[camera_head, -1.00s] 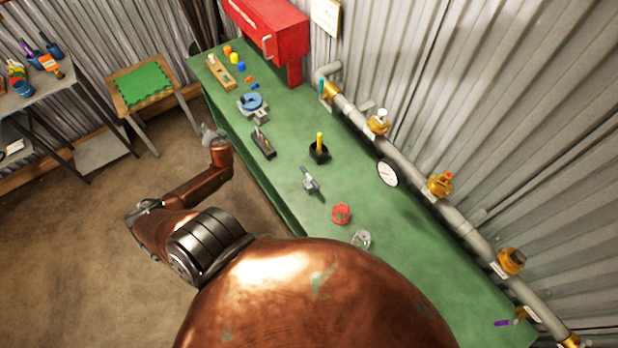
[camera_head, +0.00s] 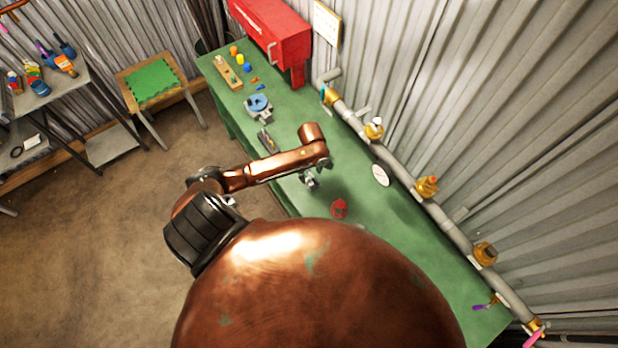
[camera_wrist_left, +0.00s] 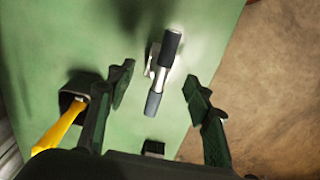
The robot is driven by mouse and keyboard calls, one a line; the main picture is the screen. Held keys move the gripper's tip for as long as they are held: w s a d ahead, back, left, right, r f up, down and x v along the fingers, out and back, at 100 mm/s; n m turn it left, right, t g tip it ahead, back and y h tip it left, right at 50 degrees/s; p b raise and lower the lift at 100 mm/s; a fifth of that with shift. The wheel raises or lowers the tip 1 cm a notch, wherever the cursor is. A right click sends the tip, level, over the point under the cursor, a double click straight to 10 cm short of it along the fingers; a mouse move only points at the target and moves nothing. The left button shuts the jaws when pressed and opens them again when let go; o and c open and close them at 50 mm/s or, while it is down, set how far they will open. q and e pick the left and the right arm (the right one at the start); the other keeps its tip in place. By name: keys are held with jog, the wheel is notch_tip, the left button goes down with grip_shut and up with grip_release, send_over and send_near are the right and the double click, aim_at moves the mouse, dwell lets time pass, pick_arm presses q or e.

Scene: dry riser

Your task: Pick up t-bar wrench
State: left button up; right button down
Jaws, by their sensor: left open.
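The t-bar wrench (camera_wrist_left: 158,72), a short grey bar with dark grips at both ends and a grey cross piece, lies on the green bench top in the left wrist view. My left gripper (camera_wrist_left: 159,78) is open, with one finger on each side of the wrench and a gap on both sides. It is above the wrench and holds nothing. In the head view my left gripper (camera_head: 311,178) is over the middle of the bench, and I cannot clearly separate it from the wrench there. My right gripper is not in view.
A dark holder (camera_wrist_left: 75,100) with a yellow-handled tool (camera_wrist_left: 58,128) stands close to the left finger. A red handwheel (camera_head: 339,208) lies on the bench near the gripper. A pipe with brass valves (camera_head: 427,186) runs along the back wall. A blue-topped vise (camera_head: 259,105) stands farther along.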

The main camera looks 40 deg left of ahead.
aim_at(311, 181)
pick_arm(q)
notch_tip(311, 181, down, 7)
jog(key=shift+d+r+p, duration=0.1)
jog(key=shift+r+p, duration=0.05)
jog(key=shift+p, duration=0.25)
jog(key=shift+c, duration=0.4)
grip_shut()
